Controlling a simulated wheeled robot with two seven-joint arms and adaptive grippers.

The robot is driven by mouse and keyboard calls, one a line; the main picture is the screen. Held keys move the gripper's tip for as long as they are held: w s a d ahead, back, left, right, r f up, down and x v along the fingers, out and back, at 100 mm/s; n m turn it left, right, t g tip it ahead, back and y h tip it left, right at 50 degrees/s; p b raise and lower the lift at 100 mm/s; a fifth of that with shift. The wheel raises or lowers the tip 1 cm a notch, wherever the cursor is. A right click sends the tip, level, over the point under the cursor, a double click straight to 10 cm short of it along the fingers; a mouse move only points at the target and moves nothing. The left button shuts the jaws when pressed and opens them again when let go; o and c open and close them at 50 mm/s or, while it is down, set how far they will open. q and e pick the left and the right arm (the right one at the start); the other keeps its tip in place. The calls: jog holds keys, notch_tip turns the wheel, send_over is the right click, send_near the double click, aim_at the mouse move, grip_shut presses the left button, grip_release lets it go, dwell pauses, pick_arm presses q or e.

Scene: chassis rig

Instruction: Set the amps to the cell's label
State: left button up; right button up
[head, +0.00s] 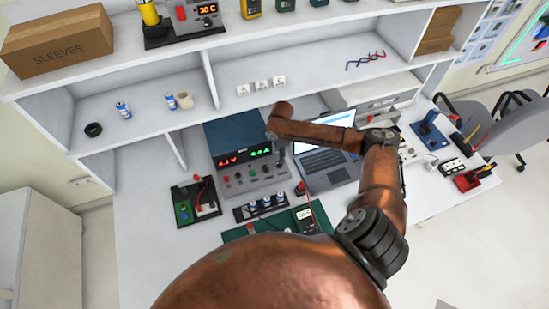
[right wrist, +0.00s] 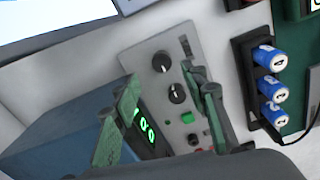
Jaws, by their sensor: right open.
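The power supply (head: 236,140), a blue box with a grey front panel, stands on the bench below the shelf. Its display (head: 258,154) shows red digits left and green digits right, too small to read surely. In the right wrist view its panel has two black knobs, one (right wrist: 161,62) farther and one (right wrist: 177,94) nearer, and a green button (right wrist: 187,118). My right gripper (right wrist: 160,80) is open, its green fingers either side of the knobs; I cannot tell whether they touch. Blue cells (right wrist: 270,88) stand in a black holder (right wrist: 244,60); their labels are unreadable. My left gripper is out of view.
A laptop (head: 325,160) stands right of the supply. A multimeter (head: 306,217) lies on a green mat (head: 290,218) in front. A black tray (head: 195,200) with a green part is to the left. My right arm covers some of the bench.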

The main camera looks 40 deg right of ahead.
jog(key=f, duration=0.5)
jog(key=shift+w+a+f, duration=0.1)
jog(key=shift+a+f, duration=0.1)
jog(key=shift+d+f, duration=0.1)
jog(key=shift+f, duration=0.6)
jog(key=c, duration=0.7)
jog(key=shift+c, duration=1.4)
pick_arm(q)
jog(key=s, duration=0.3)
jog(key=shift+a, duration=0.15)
pick_arm(e)
grip_shut()
